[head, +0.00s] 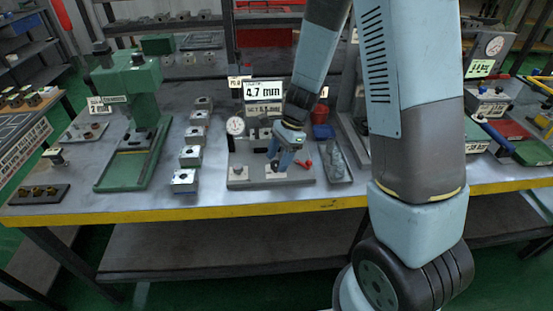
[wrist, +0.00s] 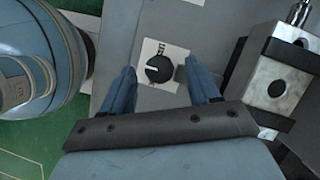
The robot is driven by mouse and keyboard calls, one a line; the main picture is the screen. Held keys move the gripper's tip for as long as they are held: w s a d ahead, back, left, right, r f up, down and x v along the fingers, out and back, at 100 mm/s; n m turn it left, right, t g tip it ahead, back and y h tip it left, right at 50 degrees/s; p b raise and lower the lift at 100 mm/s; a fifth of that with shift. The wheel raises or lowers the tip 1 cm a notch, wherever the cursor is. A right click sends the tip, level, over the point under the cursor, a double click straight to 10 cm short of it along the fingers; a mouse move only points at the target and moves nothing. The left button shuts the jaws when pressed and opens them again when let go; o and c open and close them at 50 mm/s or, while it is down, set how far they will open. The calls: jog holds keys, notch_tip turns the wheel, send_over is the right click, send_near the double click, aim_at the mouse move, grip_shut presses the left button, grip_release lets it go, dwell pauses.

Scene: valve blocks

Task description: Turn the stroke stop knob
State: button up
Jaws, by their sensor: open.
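The stroke stop knob (wrist: 159,69) is a round black knob with a white pointer line, on a white label plate on a grey panel in the wrist view. My gripper (wrist: 160,72) is open, with one blue finger on each side of the knob and gaps showing between them and it. In the head view my gripper (head: 279,160) reaches down over the grey fixture (head: 240,182) on the bench. I cannot make out the knob there. A display sign (head: 264,91) above the fixture reads 4.7 mm. A round dial gauge (head: 235,126) stands at the fixture's left.
A metal block with a dark round bore (wrist: 276,86) is right of the fingers in the wrist view. In the head view, a row of small blocks (head: 190,155) and a green press (head: 136,80) stand left. A grey tray (head: 340,181) lies close on the right.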

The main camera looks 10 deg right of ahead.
jog(key=shift+a+f, duration=0.15)
jog(key=shift+f, duration=0.2)
jog(key=shift+a, duration=0.1)
jog(key=c, duration=1)
